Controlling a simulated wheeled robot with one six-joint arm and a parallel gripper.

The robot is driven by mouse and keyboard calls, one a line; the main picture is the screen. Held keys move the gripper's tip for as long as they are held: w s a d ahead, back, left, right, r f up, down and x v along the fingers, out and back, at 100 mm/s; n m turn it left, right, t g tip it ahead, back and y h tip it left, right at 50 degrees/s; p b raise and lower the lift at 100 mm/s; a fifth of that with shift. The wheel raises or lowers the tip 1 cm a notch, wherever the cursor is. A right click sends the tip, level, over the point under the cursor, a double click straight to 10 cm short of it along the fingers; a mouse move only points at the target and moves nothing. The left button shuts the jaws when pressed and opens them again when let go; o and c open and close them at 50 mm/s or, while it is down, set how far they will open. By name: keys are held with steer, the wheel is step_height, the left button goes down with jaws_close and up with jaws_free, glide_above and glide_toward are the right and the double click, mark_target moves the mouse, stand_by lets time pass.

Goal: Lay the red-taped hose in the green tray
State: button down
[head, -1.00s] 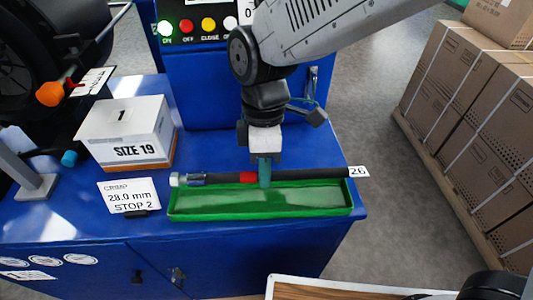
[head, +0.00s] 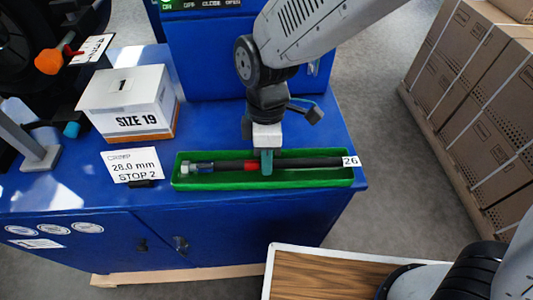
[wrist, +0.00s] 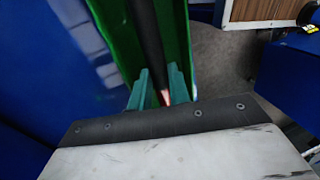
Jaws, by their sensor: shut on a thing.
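The hose is black with red tape (head: 251,165) near its middle, a metal fitting (head: 196,167) at its left end and a white tag marked 26 (head: 351,161) at its right end. It lies lengthwise within the outline of the green tray (head: 265,184) on the blue bench. The tag reaches the tray's right end wall. My gripper (head: 266,163) is shut on the hose just right of the red tape, pointing down. In the wrist view the teal fingers (wrist: 162,88) straddle the black hose (wrist: 147,45) over the tray. Whether the hose touches the tray floor is unclear.
A white box marked SIZE 19 (head: 127,103) stands left on the bench, behind a card reading 28.0 mm STOP 2 (head: 134,165). A blue control panel (head: 215,60) rises behind the tray. Stacked cartons (head: 470,110) stand on the floor at right.

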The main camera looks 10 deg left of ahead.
steer(key=shift+f, duration=0.45)
steer(key=c, duration=1.2)
jaws_free()
steer(key=shift+c, duration=0.2)
steer(key=shift+s+v, duration=0.2)
steer(key=shift+v, duration=0.75)
steer(key=shift+s+v, duration=0.25)
steer(key=shift+v, duration=0.75)
steer(key=shift+s+v, duration=0.2)
steer(key=shift+v, duration=0.75)
steer(key=shift+d+r, duration=0.1)
steer(key=shift+r, duration=0.1)
